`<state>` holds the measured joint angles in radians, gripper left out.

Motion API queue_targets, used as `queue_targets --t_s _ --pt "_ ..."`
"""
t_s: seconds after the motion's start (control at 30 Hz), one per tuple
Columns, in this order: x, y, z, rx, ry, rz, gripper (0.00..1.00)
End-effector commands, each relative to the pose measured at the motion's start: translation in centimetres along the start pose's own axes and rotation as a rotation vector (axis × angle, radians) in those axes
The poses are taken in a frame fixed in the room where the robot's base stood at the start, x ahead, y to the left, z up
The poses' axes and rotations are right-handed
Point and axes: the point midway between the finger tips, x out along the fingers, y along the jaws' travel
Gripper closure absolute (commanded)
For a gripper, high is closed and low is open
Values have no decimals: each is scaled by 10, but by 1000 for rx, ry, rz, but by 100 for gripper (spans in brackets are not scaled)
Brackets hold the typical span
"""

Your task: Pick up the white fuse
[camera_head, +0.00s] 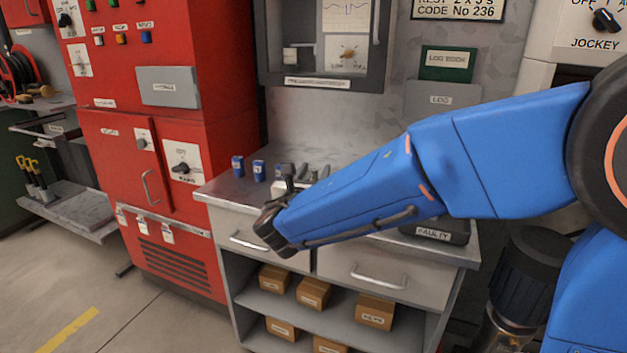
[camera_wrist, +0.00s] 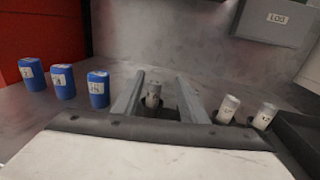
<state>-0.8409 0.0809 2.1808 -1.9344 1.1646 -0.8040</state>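My gripper (camera_wrist: 160,78) reaches over the grey bench top with its two fingers apart. Between the fingers, nearer the left one, stands a small greyish-white cylinder (camera_wrist: 153,95). It looks like a white fuse in shade, with its lower part hidden by the gripper body. A gap shows between it and the right finger. Two more white fuses, one nearer (camera_wrist: 228,108) and one further right (camera_wrist: 265,116), stand right of the gripper. In the head view my gripper (camera_head: 314,172) is small and partly behind my blue arm, and the white fuses cannot be made out.
Three blue fuses stand left of the gripper: the left (camera_wrist: 32,74), middle (camera_wrist: 63,81) and right (camera_wrist: 98,89). A dark box labelled FAULTY (camera_head: 435,231) sits at the bench's right end. A red cabinet (camera_head: 150,120) stands left of the bench.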

Motion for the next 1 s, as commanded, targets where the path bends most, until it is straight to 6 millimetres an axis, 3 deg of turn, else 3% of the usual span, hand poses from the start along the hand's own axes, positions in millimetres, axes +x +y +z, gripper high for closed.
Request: queue_targets --t_s 0.33,0.63,0.9,1.0 --pt "19 2 -4 -2 0 -1 61" --pt "57 7 -9 0 0 -1 61" --pt "61 8 -9 0 1 1 61" --pt "60 8 -9 0 1 1 85"
